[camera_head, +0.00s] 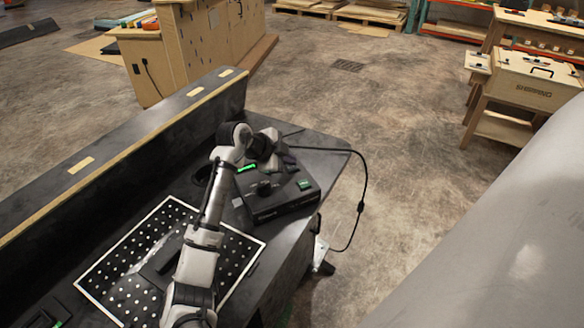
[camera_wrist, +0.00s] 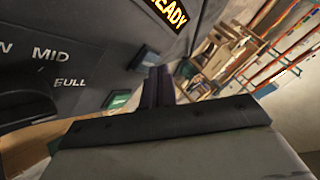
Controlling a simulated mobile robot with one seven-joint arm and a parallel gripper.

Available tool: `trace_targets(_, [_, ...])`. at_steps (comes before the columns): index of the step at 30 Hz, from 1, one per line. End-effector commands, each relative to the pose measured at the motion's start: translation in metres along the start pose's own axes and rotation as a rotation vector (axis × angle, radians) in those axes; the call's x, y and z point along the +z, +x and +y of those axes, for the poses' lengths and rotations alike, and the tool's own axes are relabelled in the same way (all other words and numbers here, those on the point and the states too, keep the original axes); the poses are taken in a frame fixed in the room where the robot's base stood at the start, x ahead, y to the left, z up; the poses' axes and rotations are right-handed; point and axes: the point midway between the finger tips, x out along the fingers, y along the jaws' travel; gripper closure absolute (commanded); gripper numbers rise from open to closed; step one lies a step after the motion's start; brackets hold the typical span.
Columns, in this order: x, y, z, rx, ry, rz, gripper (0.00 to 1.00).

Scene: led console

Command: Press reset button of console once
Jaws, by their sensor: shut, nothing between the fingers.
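The black console (camera_head: 282,203) sits on the dark table near its right end. It has a dark knob (camera_head: 264,188), a green button (camera_head: 304,184) and a lit green strip (camera_head: 247,168). In the wrist view its panel (camera_wrist: 95,25) shows the words MID and FULL, and an orange READY display (camera_wrist: 168,12). A dark teal button (camera_wrist: 147,57) lies close to my fingertips. I cannot read a reset label. My gripper (camera_head: 288,160) is shut and empty over the back of the console; its fingers (camera_wrist: 158,85) point at the panel. I cannot tell whether they touch it.
A white-framed perforated board (camera_head: 255,246) lies left of the console. A low partition (camera_head: 130,150) runs along the table's back. A black cable (camera_head: 361,190) loops off the right edge. Wooden benches and a crate (camera_head: 535,80) stand farther off on the floor.

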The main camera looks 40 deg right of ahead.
Motion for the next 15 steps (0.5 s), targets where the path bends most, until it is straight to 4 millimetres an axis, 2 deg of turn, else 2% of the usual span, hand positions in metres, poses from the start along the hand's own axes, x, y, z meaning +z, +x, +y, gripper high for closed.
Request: trace_targets(15, [0.0018,0.003,0.0022,0.001,0.0,0.0,1.0])
